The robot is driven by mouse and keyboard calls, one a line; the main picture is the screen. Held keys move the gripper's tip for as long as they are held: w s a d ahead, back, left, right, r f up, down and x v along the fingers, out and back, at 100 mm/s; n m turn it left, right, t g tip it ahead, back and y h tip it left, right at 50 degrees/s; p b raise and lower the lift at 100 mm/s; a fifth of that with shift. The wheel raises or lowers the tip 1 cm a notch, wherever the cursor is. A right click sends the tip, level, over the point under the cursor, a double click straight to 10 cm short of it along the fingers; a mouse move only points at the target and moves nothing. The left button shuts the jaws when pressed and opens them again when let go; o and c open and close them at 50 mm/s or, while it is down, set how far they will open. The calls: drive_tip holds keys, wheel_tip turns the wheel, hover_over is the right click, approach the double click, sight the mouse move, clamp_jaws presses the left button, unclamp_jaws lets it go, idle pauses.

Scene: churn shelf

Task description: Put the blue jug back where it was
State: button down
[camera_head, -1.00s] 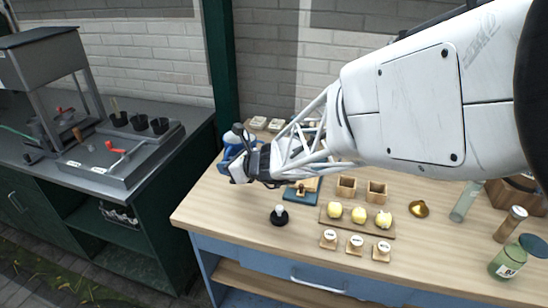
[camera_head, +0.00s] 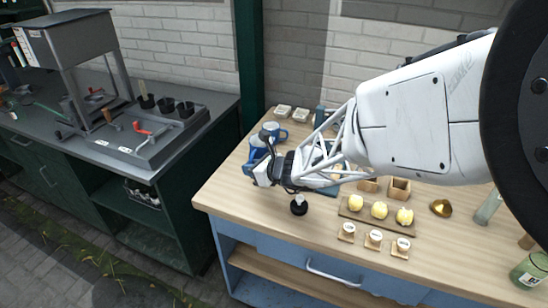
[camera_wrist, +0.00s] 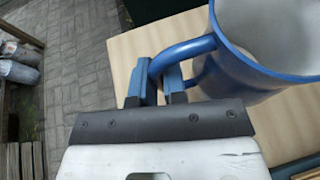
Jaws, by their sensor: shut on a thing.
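The blue jug (camera_wrist: 232,60) has a pale inside and a thick blue handle. In the wrist view it fills the upper right, with its open mouth showing. My gripper (camera_wrist: 160,86) is shut on the handle, with its two blue fingers around the lower part. In the head view my gripper (camera_head: 262,175) is over the left end of the wooden table (camera_head: 232,196). The jug (camera_head: 256,156) shows there only in part, behind my gripper. I cannot tell whether its base touches the table.
A black-based knob (camera_head: 299,206) stands in front of my gripper. A board with yellow fruit (camera_head: 379,210) and small labelled blocks (camera_head: 373,237) lie to the right. A dark green bench (camera_head: 150,175) stands left, across a gap.

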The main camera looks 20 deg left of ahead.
drive_tip(key=shift+f, duration=2.05)
drive_tip(key=shift+f, duration=0.15)
drive_tip(key=c, duration=1.2)
unclamp_jaws()
drive_tip(key=shift+s+d+r, duration=0.1)
drive_tip(key=shift+d+r, duration=0.2)
drive_tip(key=shift+d, duration=0.15)
drive_tip(key=v, duration=1.1)
drive_tip(key=shift+r, duration=0.1)
